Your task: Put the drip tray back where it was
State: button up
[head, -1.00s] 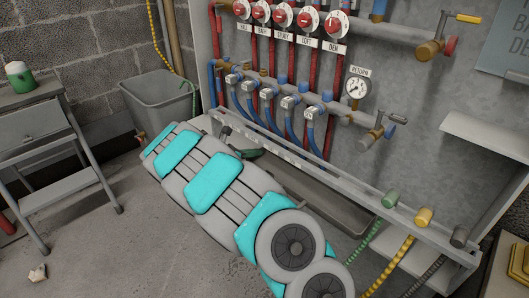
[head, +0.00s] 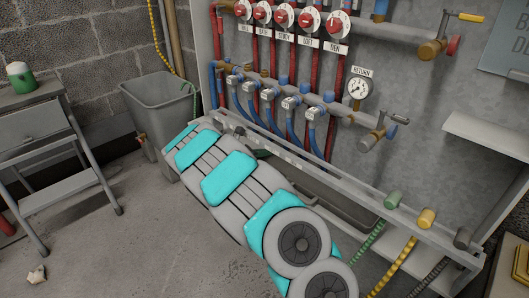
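A small dark green thing (head: 262,154) shows at the arm's edge near the tray's left end, mostly hidden. My arm reaches from the bottom right toward the bucket. My gripper is hidden beyond the arm's far end, and its fingers do not show.
A grey bucket (head: 158,102) stands in the corner just beyond the arm's far end. A grey step stand (head: 55,190) is at left. Green, yellow and dark conduits (head: 402,262) hang at the rail's right end. Floor between stand and arm is mostly clear, with a crumpled scrap (head: 37,274).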

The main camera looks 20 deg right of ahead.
jog(key=o, duration=0.4)
jog(key=shift+o, duration=0.2)
jog(key=shift+r, duration=0.25)
jog(key=p+v, duration=0.1)
jog(key=v, duration=1.1)
jog(key=shift+a+f, duration=0.1)
